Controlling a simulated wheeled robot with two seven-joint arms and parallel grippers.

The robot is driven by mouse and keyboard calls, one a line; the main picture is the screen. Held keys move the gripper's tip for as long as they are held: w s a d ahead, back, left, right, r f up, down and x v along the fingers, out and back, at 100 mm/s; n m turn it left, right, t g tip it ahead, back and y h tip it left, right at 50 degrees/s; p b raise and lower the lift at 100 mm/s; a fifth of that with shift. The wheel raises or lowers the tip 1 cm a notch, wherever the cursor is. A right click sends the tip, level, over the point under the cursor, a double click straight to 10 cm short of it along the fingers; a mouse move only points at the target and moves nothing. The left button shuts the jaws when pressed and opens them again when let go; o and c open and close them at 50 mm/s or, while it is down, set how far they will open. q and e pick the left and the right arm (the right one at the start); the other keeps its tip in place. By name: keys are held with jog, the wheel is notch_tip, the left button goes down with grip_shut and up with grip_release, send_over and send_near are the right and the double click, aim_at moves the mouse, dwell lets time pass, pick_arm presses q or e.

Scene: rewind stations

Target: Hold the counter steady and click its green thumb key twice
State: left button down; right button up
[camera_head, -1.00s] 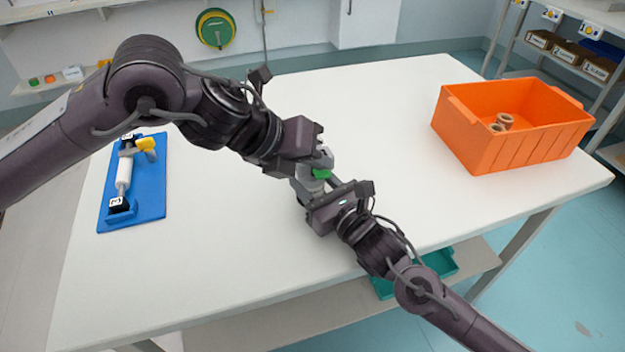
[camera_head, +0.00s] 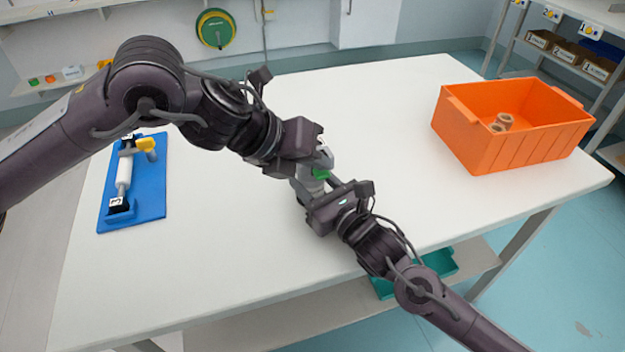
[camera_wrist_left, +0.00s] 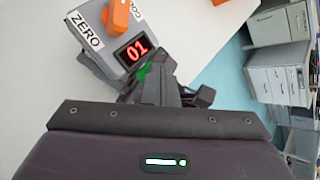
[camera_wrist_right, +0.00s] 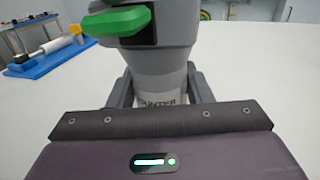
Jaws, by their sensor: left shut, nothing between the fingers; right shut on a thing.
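The counter is a grey upright device (camera_wrist_right: 165,62) with a white lettered band, standing on the table. In the left wrist view its top has a red display (camera_wrist_left: 137,48) reading 01, an orange knob (camera_wrist_left: 120,14) and a ZERO label. Its green thumb key (camera_wrist_right: 118,20) sticks out at the side and also shows in the head view (camera_head: 321,173). My right gripper (camera_wrist_right: 160,90) is shut around the counter's body below the key. My left gripper (camera_wrist_left: 157,78) is shut and empty, its fingertips close by the green key; I cannot tell if they touch it.
An orange bin (camera_head: 505,140) with brown spools stands at the right of the white table (camera_head: 225,275). A blue board (camera_head: 152,195) with a white roller and yellow handle lies at the left. The table between them is clear around my arms.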

aim_at(316, 174)
pick_arm(q)
jog(key=shift+r, duration=0.4)
jog(key=shift+r, duration=3.05)
jog(key=shift+f, duration=3.05)
dwell(0.3)
